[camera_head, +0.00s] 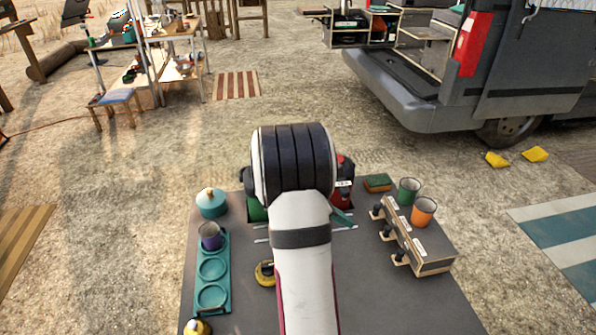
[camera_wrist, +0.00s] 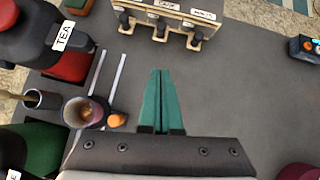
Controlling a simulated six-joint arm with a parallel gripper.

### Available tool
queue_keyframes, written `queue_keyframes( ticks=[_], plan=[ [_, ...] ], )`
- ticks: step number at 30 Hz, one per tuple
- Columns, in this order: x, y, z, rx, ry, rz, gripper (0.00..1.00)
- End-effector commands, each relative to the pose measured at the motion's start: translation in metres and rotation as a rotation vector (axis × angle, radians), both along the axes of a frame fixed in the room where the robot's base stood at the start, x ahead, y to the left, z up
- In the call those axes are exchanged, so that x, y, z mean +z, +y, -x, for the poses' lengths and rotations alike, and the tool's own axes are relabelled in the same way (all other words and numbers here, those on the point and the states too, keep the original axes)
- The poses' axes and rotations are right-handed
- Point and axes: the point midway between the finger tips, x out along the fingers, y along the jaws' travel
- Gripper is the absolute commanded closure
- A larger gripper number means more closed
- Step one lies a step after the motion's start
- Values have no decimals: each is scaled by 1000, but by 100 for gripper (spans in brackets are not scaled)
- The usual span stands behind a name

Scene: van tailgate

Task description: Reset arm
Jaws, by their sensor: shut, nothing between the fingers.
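My gripper (camera_wrist: 161,74) shows in the wrist view as two teal fingers pressed together, with nothing between them. It is over the dark grey table top (camera_wrist: 235,85). The wooden box with black knobs (camera_wrist: 172,28) lies ahead of the fingertips, apart from them. In the head view my white and black arm reaches over the middle of the table. It hides most of the gripper; a small teal part shows right of the arm.
The head view shows a teal tray (camera_head: 224,270) with a purple cup (camera_head: 210,237), a lidded teal pot (camera_head: 211,204), a green cup (camera_head: 408,190) and an orange cup (camera_head: 423,211). A TEA canister (camera_wrist: 65,65) stands left in the wrist view.

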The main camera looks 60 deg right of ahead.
Motion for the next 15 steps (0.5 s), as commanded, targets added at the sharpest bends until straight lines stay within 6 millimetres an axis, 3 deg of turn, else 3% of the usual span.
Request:
queue_keyframes(
  ticks=[2,5,8,9,12,15],
  plan=[
    [5,10,-5,-24,-30,7,100],
    [32,63,-23,-170,-195,36,100],
    [61,162,-34,-446,-449,22,100],
    [68,205,-32,-571,-537,-3,100],
    [79,303,-13,-883,-684,-101,100],
    [82,378,15,-1146,-719,-202,100]
  ],
)
